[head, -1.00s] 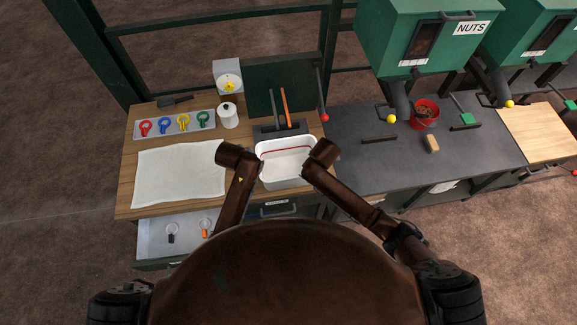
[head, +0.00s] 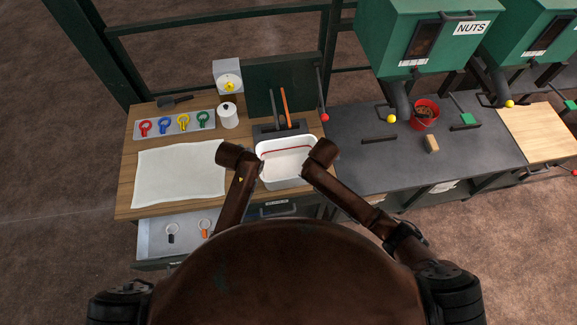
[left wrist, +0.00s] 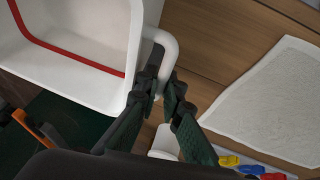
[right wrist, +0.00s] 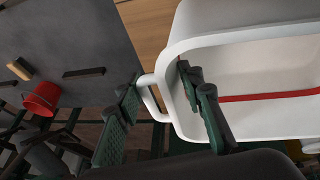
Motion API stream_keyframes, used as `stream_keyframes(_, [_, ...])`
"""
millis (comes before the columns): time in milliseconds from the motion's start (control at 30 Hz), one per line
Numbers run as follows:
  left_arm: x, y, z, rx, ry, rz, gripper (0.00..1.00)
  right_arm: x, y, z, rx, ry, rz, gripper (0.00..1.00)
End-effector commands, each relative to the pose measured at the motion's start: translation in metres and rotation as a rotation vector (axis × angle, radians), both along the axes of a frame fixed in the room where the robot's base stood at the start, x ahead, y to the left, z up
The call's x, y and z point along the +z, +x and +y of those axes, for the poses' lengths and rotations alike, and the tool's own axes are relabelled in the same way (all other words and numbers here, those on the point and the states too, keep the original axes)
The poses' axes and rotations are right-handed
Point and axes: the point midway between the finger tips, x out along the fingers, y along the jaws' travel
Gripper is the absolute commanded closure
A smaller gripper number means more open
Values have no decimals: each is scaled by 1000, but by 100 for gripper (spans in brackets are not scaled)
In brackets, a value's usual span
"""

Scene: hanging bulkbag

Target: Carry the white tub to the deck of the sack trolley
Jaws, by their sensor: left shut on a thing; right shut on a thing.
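The white tub (head: 289,182) is an open box with a red line around its inside. It appears upright at the right end of the wooden bench top; whether it touches the bench cannot be told. My left gripper (left wrist: 160,86) is shut on the tub's left handle (left wrist: 168,50). My right gripper (right wrist: 160,78) has one finger over the tub's inside and one outside, with the right handle (right wrist: 150,98) between them. In the head view my wrists hide both sets of fingers. No sack trolley can be made out.
A white cloth (head: 180,174) lies left of the tub, below a tray of coloured keys (head: 175,124). A tool block (head: 280,128) stands right behind the tub. An open drawer (head: 185,238) juts out in front. The grey counter (head: 375,165) holds a red bucket (head: 425,115).

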Motion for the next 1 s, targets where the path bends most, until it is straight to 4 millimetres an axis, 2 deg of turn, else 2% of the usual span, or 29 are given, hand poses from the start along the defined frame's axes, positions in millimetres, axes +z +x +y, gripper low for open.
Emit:
stream_keyframes(33, [0, 1, 6, 7, 9, 0, 100, -1, 0, -7, -9, -13, 2, 96])
stream_keyframes(267, [8, 1, 7, 9, 11, -2, 100, 7, 0, -9, -11, -16, 2, 96])
stream_keyframes(700, [49, 1, 9, 11, 13, -4, 100, 47, 1, -11, -13, -20, 0, 96])
stream_keyframes(1000, [52, 1, 10, 12, 13, -3, 100, 50, 1, -12, -15, -20, 1, 96])
